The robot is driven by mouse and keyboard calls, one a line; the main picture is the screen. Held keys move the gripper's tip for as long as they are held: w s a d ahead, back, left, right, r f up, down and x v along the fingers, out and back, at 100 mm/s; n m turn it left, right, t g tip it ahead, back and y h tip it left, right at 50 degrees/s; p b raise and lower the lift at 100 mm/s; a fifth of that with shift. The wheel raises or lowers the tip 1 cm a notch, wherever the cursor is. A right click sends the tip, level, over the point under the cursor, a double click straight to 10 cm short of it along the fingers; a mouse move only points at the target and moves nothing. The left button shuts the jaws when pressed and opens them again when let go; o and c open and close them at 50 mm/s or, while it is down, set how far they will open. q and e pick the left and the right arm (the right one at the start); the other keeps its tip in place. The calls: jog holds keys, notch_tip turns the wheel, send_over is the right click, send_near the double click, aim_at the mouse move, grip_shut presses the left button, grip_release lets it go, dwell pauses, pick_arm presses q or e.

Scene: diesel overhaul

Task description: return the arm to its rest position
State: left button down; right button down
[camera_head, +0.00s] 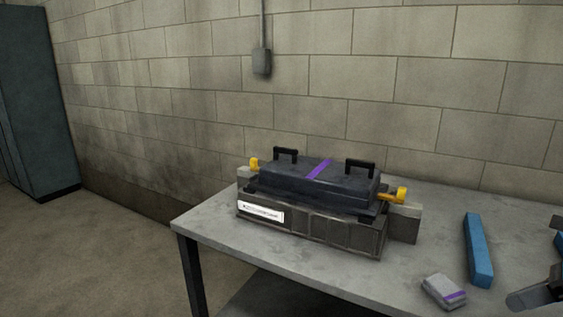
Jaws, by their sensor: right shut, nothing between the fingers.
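My right gripper (548,288) shows only in part at the lower right edge of the head view, as dark and blue-teal parts cut off by the frame. It is shut with nothing in it, over the right end of the grey table (215,225). It is apart from the blue bar (478,250) and from the small grey block with a purple stripe (443,291), both to its left. The rest of my right arm is outside the picture. My left gripper is not in view.
A dark engine block with a black cover (335,192), two black handles, yellow end pieces and a purple stripe sits mid-table. A grey wall box (262,62) hangs on the block wall behind. A dark cabinet (38,105) stands far left. Floor at left is clear.

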jog(key=s+a+f+m+t+h+p, duration=0.15)
jog(key=s+f+m+t, duration=0.25)
jog(key=f+m, duration=0.5)
jog(key=s+a+f+m+t+h, duration=0.1)
jog(key=s+a+f+m+t, duration=0.4)
jog(key=m, duration=0.9)
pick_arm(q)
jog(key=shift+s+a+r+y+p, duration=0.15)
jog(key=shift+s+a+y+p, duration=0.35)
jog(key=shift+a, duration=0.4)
pick_arm(e)
jog(key=s+a+f+m+g+h, duration=0.1)
jog(key=s+a+f+m, duration=0.1)
jog(key=a+m, duration=0.6)
jog(key=s+a+f+m+g+h, duration=0.1)
jog(key=s+a+f+m, duration=0.1)
jog(key=a+f+m, duration=0.3)
jog(key=a+m, duration=0.4)
jog(key=shift+a+g, duration=0.25)
jog(key=shift+g, duration=0.15)
